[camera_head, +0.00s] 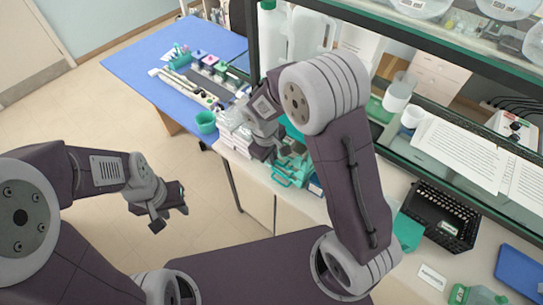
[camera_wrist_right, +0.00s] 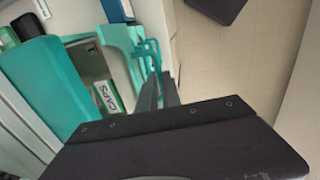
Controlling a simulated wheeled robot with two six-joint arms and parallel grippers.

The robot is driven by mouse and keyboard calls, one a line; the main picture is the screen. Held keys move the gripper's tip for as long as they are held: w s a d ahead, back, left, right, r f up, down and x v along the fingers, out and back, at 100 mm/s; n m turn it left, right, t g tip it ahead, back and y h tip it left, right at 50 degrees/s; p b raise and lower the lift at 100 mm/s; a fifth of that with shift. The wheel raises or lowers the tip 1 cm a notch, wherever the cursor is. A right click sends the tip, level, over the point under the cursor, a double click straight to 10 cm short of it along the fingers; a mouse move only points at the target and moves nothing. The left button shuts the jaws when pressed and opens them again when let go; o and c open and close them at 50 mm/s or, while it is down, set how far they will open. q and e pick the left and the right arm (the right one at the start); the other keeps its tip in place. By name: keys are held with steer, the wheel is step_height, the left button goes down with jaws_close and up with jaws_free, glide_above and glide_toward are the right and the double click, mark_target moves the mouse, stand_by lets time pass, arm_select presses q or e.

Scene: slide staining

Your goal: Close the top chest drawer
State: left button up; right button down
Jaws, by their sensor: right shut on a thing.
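The teal chest (camera_wrist_right: 45,85) is at the left in the right wrist view, and part of it shows beside my right arm in the head view (camera_head: 296,160). Its drawer is pulled out, with a box labelled CAPS (camera_wrist_right: 104,97) inside. The teal drawer front (camera_wrist_right: 121,45) carries a looped handle (camera_wrist_right: 147,52). My right gripper (camera_wrist_right: 160,90) is shut on the handle; my wrist housing hides part of the contact. In the head view the right gripper (camera_head: 264,150) is partly hidden among the bench items. My left gripper (camera_head: 171,217) is empty over the floor, its fingers apart.
A blue table (camera_head: 140,65) with racks and a teal cup (camera_head: 205,122) stands at the back left. A glass-fronted cabinet with a dark frame rises behind the bench. A black tube rack (camera_head: 447,215) stands on the bench at right. The floor at left is clear.

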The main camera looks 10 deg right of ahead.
steer(key=shift+w+r, duration=0.1)
steer(key=w+d, duration=0.1)
steer(key=w+d+p, duration=0.1)
steer(key=d, duration=0.1)
steer(key=shift+w+d+r, duration=0.1)
steer(key=shift+w, duration=0.2)
steer(key=shift+w+d, duration=0.1)
steer(key=c, duration=1.5)
jaws_free()
steer(key=shift+c, duration=0.2)
step_height(320, 180, up, 9)
steer(key=s+a+b, duration=0.1)
steer(key=b, duration=0.1)
steer(key=shift+a, duration=0.15)
